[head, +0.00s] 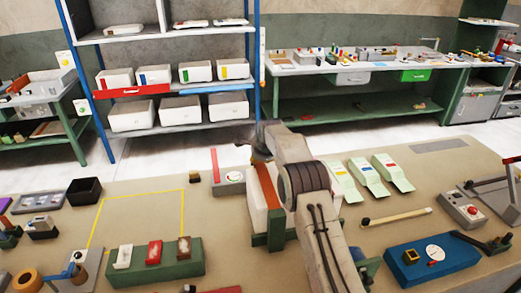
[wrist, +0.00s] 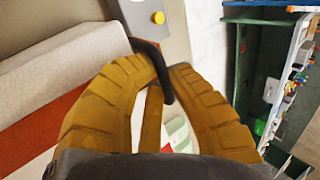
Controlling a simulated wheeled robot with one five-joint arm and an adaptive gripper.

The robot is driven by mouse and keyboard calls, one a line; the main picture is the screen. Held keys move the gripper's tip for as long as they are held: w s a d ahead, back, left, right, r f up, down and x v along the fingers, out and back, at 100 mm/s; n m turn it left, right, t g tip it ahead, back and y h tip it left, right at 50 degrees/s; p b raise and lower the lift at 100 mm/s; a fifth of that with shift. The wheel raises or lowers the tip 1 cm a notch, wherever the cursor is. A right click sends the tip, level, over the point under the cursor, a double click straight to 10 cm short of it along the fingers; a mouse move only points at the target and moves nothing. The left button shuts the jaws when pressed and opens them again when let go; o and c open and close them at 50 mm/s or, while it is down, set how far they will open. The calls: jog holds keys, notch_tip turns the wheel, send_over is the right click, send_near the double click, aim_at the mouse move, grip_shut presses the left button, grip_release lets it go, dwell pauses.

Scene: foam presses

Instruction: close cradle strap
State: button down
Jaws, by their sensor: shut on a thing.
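The cradle (head: 275,242) is green and stands on the table in the middle of the head view, partly hidden by my arm. It holds a white block (head: 257,212), and an orange strap (head: 267,184) runs over the block. In the wrist view the white block (wrist: 62,62) and the orange strap (wrist: 40,142) lie at the left. My gripper (wrist: 161,74) has its yellow fingers closed around a black bent bar (wrist: 150,47). In the head view my gripper (head: 258,152) is at the cradle's far end, mostly hidden.
A grey panel with a yellow button (wrist: 158,18) is close beyond my fingers. Pale green cards (head: 368,177) lie right of the cradle. A green block with small parts (head: 155,266) and a yellow outline (head: 143,193) are to its left. Shelves (head: 165,92) stand behind.

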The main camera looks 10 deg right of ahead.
jog(key=shift+w+d+f, duration=0.1)
jog(key=shift+f, duration=0.1)
dwell(0.3)
jog(key=c, duration=1.2)
grip_release()
jog(key=shift+r, duration=0.1)
jog(key=v, duration=1.2)
